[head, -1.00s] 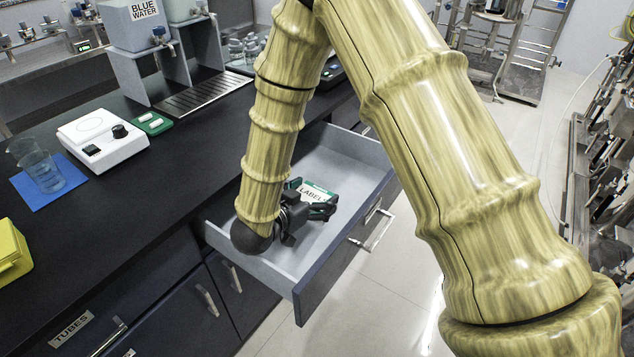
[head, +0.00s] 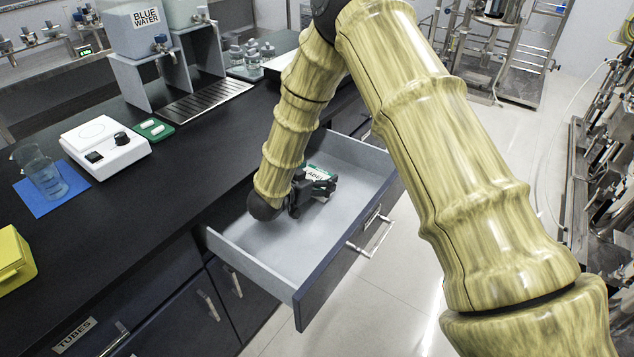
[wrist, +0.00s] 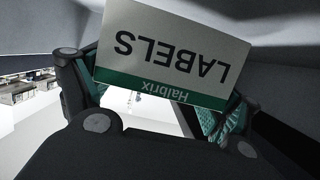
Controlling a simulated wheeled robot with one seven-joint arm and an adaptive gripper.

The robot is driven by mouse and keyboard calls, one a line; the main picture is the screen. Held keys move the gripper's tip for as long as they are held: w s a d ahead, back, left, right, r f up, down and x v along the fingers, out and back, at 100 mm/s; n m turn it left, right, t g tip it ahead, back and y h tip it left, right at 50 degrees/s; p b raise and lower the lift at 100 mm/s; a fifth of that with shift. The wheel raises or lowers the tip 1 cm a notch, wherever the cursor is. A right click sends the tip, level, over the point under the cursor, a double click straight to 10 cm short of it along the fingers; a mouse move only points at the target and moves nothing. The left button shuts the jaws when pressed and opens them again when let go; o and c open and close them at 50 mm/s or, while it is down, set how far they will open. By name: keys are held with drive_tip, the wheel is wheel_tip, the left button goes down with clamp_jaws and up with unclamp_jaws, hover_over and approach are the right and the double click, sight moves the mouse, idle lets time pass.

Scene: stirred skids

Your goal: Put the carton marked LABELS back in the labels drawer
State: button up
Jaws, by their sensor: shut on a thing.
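The carton marked LABELS (head: 317,174) is a small white box with a green band. It fills the upper middle of the wrist view (wrist: 175,50), its lettering upside down there. My gripper (head: 320,186) is shut on the carton, with one dark finger on each side of it in the wrist view (wrist: 155,100). The open drawer (head: 305,232) is grey inside with a dark front. My gripper and the carton are over the far part of the drawer, within its walls. I cannot tell whether the carton touches the drawer floor. The drawer's own label is not visible.
The black counter (head: 200,180) runs along the left, with a white stirrer (head: 105,143), a beaker on a blue mat (head: 48,190) and a yellow box (head: 12,258). A closed drawer below is labelled TUBES (head: 75,336). The near part of the open drawer is empty.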

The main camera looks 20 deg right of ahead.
drive_tip(key=shift+f, duration=1.2)
drive_tip(key=shift+f, duration=0.15)
drive_tip(key=o, duration=1)
drive_tip(key=shift+c, duration=0.2)
drive_tip(key=shift+a, duration=0.1)
drive_tip(key=v, duration=1.2)
drive_tip(key=shift+b, duration=0.4)
